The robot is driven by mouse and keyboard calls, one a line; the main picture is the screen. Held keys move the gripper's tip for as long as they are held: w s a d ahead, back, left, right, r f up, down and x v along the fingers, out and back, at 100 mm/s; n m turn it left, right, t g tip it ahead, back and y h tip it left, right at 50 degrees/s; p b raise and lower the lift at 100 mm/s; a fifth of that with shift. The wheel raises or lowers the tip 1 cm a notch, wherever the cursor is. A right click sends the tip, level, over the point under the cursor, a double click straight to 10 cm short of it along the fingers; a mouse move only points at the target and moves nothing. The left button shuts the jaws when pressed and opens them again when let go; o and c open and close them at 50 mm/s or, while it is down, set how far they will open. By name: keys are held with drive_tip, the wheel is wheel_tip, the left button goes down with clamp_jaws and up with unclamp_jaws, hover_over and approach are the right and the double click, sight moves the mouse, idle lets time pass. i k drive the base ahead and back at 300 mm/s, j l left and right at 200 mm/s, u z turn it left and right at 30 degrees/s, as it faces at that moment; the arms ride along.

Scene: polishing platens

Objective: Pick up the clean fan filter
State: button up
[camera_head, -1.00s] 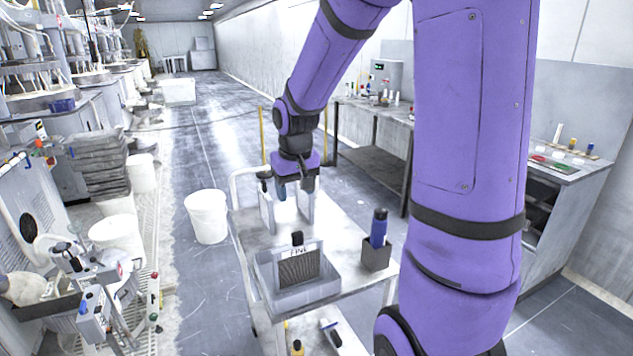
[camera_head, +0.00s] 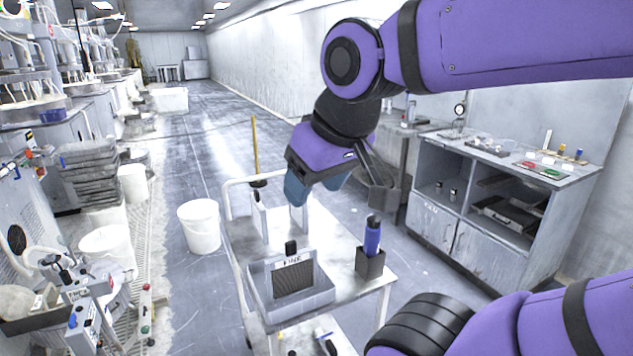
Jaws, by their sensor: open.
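A dark ribbed panel (camera_head: 293,279) with a pale frame and a black knob on top stands upright in a grey open bin (camera_head: 262,300) on the cart. It looks like the fan filter; its small label is hard to read, and the pictures do not show for sure that it is clean.
The cart top (camera_head: 335,262) also carries a blue bottle (camera_head: 372,236) in a dark holder and upright pale plates at its rear. A white bucket (camera_head: 199,228) stands to the left. A cabinet bench (camera_head: 470,190) is at right.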

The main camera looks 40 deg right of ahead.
sight(260, 223)
drive_tip(key=u, duration=2.6)
drive_tip(key=z, duration=3.15)
drive_tip(key=i+j+z, duration=0.15)
drive_tip(key=j, duration=0.15)
drive_tip(key=i+j+z, duration=0.15)
drive_tip(key=j, duration=0.2)
drive_tip(key=i+j+z, duration=0.15)
drive_tip(key=j, duration=0.2)
drive_tip(key=i+j+z, duration=0.15)
drive_tip(key=j, duration=0.2)
drive_tip(key=j+z, duration=0.15)
drive_tip(key=j, duration=0.25)
drive_tip(key=i, duration=0.05)
